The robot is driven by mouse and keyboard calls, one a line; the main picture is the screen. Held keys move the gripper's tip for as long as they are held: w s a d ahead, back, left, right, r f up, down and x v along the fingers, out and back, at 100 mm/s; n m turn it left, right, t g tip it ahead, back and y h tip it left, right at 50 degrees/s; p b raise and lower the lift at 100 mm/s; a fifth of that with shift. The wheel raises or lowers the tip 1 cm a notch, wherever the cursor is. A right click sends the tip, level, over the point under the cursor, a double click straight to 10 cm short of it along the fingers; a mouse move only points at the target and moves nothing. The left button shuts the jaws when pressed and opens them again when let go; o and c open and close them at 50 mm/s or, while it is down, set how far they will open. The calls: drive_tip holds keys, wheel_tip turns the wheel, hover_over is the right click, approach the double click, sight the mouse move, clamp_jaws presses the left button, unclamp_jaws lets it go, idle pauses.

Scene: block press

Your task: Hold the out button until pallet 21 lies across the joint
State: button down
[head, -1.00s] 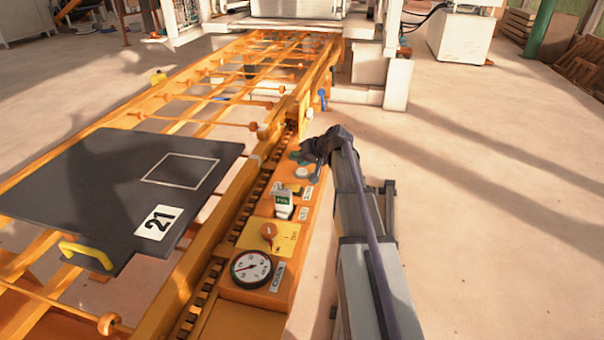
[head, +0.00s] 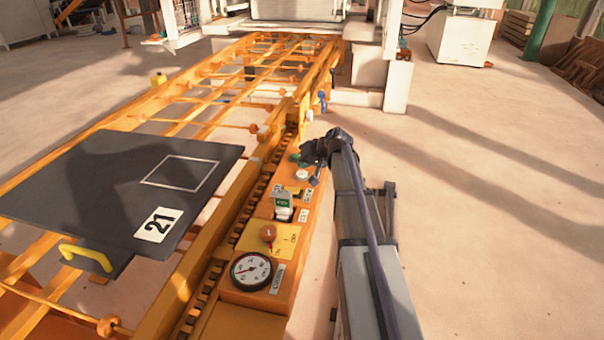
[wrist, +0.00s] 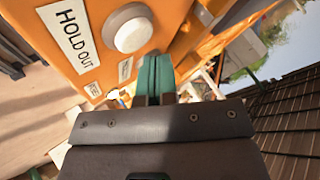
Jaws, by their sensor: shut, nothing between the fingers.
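The dark pallet 21 (head: 95,185) lies flat on the near part of the orange frame, with its number on a white label and a yellow handle at its near edge. Its far right corner is close to a pale break (head: 255,159) in the right rail; I cannot tell whether this is the joint. The round white out button (wrist: 128,28) is beside a "HOLD OUT" label (wrist: 70,38); it also shows in the head view (head: 302,175). My gripper (wrist: 155,60) is shut and empty, its teal fingertips beside the button, seemingly apart from it. In the head view, my gripper (head: 297,158) is at the panel's far end.
Empty orange rails (head: 235,75) run on to the press (head: 297,10) at the back.

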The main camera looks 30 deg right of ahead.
sight(303, 172)
idle(0.7)
drive_tip(key=shift+f+b, duration=0.45)
drive_tip(key=shift+f+b, duration=0.5)
idle(0.4)
drive_tip(key=shift+r, duration=0.1)
idle(3.5)
drive_tip(key=shift+r+p, duration=0.85)
drive_tip(key=shift+p, duration=0.1)
wheel_tip(303, 172, up, 5)
drive_tip(key=p, duration=0.5)
drive_tip(key=shift+r, duration=0.15)
idle(0.5)
